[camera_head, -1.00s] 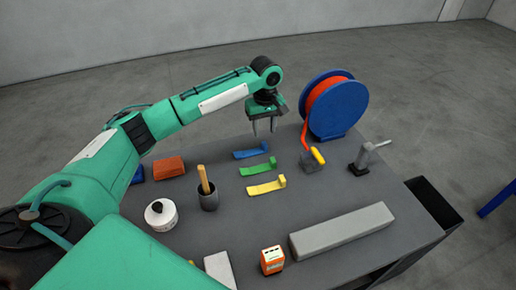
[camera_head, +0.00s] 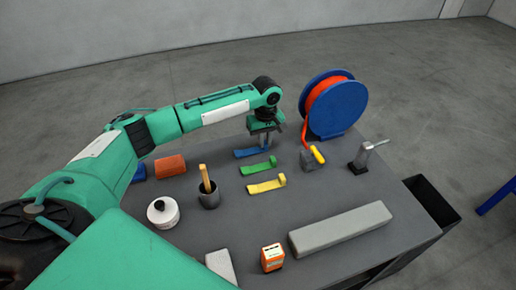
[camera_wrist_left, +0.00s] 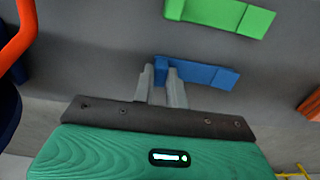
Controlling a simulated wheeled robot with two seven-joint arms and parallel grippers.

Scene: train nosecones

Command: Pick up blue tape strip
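The blue tape strip (camera_head: 247,152) lies on the grey tabletop at the far side, the farthest of three strips in a row. It also shows in the left wrist view (camera_wrist_left: 212,75), flat with a raised block at one end. My left gripper (camera_head: 265,146) is down at that raised end. In the left wrist view its fingers (camera_wrist_left: 161,75) stand close on either side of the block and look shut on it. The strip still lies at table level. The right gripper is not in view.
A green strip (camera_head: 258,167) and a yellow strip (camera_head: 266,186) lie on the near side. A blue reel with orange hose (camera_head: 340,105) and a yellow-handled tool (camera_head: 313,158) stand to the right. A cup (camera_head: 208,197) and white pot (camera_head: 163,213) are at left.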

